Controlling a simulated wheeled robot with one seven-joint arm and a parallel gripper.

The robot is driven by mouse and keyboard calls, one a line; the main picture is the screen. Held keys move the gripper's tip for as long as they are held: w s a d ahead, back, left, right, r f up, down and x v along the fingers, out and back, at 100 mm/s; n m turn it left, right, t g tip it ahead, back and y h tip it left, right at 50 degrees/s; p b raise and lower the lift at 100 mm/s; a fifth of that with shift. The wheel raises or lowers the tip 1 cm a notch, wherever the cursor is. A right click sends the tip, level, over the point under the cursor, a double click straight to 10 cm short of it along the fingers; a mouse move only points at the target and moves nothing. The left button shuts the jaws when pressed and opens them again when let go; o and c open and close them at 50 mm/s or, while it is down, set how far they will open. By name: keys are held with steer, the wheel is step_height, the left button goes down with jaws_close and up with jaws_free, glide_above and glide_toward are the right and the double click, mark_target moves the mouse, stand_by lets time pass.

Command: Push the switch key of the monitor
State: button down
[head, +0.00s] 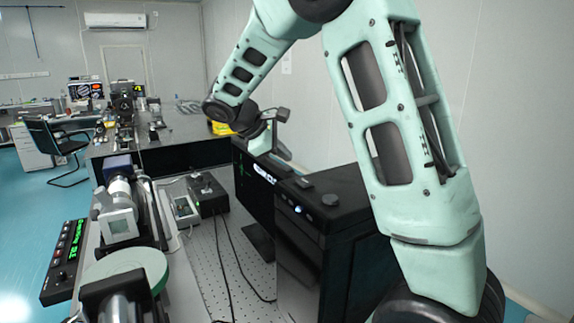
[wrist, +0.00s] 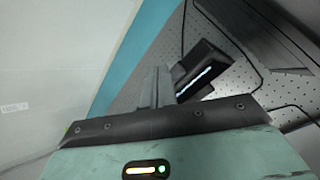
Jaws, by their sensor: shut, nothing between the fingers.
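The monitor (head: 256,190) stands upright on the optical table, left of a black box, its lit screen showing white and green marks. In the wrist view a dark panel with a bright strip, apparently the monitor (wrist: 208,70), is seen from above at a slant. My gripper (head: 284,152) is above the monitor's top edge in the head view, pointing downward. In the wrist view my gripper (wrist: 160,85) is shut and empty, its fingers overlapping the panel's left side. Whether it touches the monitor cannot be told. The switch key cannot be made out.
A black box (head: 345,225) with knobs on top stands close to the monitor's right. A small black device (head: 207,195) with cables sits to its left. Lens mounts and a control panel (head: 64,262) lie farther left. The perforated tabletop (head: 207,255) is partly clear.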

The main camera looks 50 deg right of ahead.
step_height(320, 180, up, 6)
steer(key=p, duration=0.4)
steer(key=shift+f, duration=0.25)
stand_by(0.3)
